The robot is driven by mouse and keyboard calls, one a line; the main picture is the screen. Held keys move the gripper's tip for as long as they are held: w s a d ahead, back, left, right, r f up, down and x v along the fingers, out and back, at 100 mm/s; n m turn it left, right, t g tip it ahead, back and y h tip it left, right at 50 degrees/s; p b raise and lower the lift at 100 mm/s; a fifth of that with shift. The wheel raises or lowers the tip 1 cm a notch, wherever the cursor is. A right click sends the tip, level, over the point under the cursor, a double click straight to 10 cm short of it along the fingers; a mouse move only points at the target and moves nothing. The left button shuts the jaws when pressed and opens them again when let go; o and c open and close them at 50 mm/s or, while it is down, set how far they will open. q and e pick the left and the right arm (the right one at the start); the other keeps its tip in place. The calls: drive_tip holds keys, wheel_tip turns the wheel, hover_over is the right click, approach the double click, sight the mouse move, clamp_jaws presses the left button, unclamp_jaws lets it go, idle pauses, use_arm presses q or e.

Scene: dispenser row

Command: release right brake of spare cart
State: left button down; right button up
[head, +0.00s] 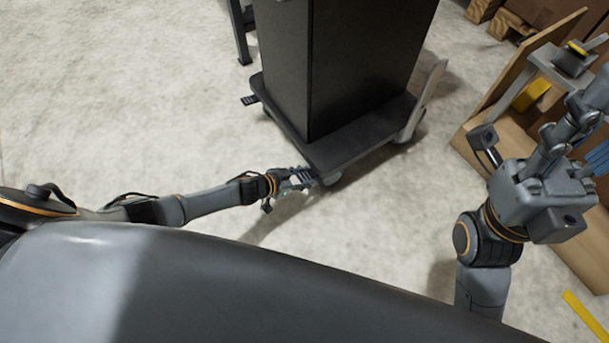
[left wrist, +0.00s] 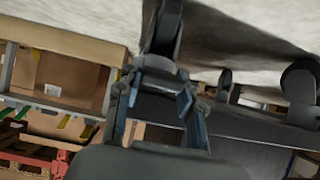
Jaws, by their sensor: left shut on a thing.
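The spare cart (head: 360,138) is a dark flat platform on casters, carrying a tall black cabinet. A small dark brake pedal (head: 249,100) sticks out at its left corner. My left gripper (head: 300,178) is low at the cart's near corner, beside a caster (head: 331,178). In the left wrist view, my left gripper (left wrist: 156,100) has its two blue-padded fingers around a dark part below a caster wheel (left wrist: 167,25); this seems to be the near brake pedal (left wrist: 155,62), mostly hidden. My right gripper (head: 582,135) is raised at the right, fingers apart, partly cut off by the frame.
The black cabinet (head: 345,65) stands on the cart. A pale upright handle (head: 424,100) is at the cart's right end.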

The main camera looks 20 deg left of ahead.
use_arm(q)
drive_tip(key=c, duration=0.8)
unclamp_jaws()
drive_tip(key=shift+c, duration=0.2)
drive_tip(key=shift+a, duration=0.1)
drive_tip(key=v, duration=1.2)
